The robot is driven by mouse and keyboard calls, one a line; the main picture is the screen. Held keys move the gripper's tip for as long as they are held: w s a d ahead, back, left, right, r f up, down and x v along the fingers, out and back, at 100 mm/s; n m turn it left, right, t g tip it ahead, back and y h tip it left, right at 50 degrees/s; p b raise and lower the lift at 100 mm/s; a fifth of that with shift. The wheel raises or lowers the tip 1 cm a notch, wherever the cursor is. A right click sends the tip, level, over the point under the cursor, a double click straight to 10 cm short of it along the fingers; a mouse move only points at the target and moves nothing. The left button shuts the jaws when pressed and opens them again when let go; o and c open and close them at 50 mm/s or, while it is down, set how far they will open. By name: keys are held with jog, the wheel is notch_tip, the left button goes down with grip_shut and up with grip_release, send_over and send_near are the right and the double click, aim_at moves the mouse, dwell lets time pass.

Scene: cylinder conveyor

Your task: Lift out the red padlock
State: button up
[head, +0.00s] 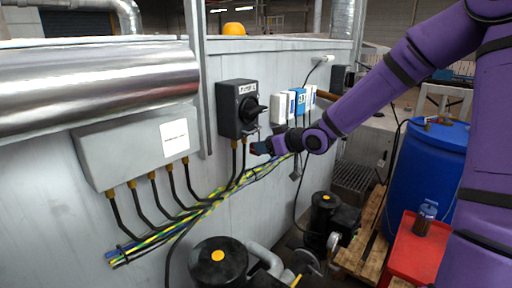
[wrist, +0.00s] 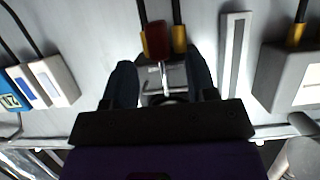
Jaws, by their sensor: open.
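The red padlock (wrist: 157,38) shows in the wrist view between the fingers of my gripper (wrist: 160,62), near their tips. Its metal shackle (wrist: 164,75) runs toward the dark switch box behind it. My gripper is open, one finger on each side of the padlock, with a gap to each. In the head view my gripper (head: 260,148) is just below and right of the black switch box (head: 229,110) with its rotary handle (head: 252,108). There the padlock is mostly hidden by the gripper.
Black cables with yellow glands (wrist: 179,40) come out beside the padlock. White and blue boxes (head: 298,102) are on the wall to the right. A grey junction box (head: 130,148) is at left. A blue barrel (head: 415,170) and red stand (head: 408,250) are at right.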

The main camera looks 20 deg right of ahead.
jog(key=shift+x, duration=2.35)
grip_shut()
